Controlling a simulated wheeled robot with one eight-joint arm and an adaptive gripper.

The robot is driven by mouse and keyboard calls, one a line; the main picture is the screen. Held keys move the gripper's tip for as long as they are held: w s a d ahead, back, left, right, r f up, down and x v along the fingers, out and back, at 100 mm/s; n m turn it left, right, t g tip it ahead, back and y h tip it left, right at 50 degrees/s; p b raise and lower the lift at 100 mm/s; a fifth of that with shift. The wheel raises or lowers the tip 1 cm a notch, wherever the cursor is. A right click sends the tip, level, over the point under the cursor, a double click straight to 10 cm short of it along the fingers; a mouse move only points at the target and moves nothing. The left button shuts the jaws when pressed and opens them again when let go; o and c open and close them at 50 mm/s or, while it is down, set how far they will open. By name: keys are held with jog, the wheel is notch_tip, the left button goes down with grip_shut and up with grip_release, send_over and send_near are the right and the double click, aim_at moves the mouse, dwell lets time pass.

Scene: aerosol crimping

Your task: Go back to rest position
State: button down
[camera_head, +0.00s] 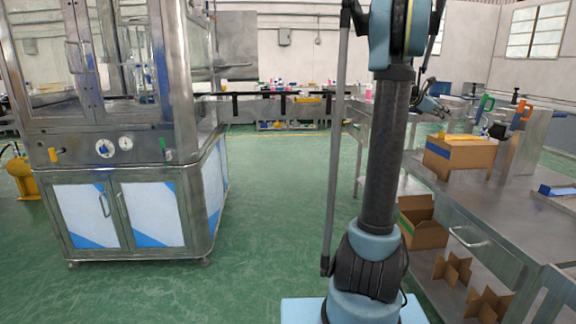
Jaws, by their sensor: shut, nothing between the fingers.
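My arm rises from its pale blue base at the lower middle, and its dark tube and blue upper joints fill the view right of centre. My gripper (441,110) shows small and dark just right of the arm, above the workbench (510,205) side. It is shut and holds nothing. It looks apart from the things on the bench, though its exact height over them is hard to judge. Part of the wrist is hidden behind the arm.
A steel machine cabinet (120,150) with glass doors stands at left. The bench at right holds a cardboard box (458,158) and colored-handled tools (521,115); an open box (422,222) and cardboard dividers (452,270) lie below. The green floor (265,210) between is clear.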

jog(key=s+a+f+m+t+y, duration=0.1)
jog(key=s+a+f+m+y, duration=0.25)
jog(key=s+a+f, duration=0.6)
jog(key=s+a+f+m+y, duration=0.25)
jog(key=s+a+m, duration=0.35)
jog(key=a, duration=0.9)
jog(key=s+a+f+m+y, duration=0.6)
jog(key=s+a+f, duration=1.2)
jog(key=s+a, duration=0.3)
jog(key=shift+s+a+g+y, duration=0.15)
jog(key=shift+s+g+y, duration=0.25)
jog(key=shift+s+y, duration=0.3)
jog(key=shift+f, duration=0.1)
jog(key=shift+w+f, duration=0.15)
jog(key=shift+w, duration=0.15)
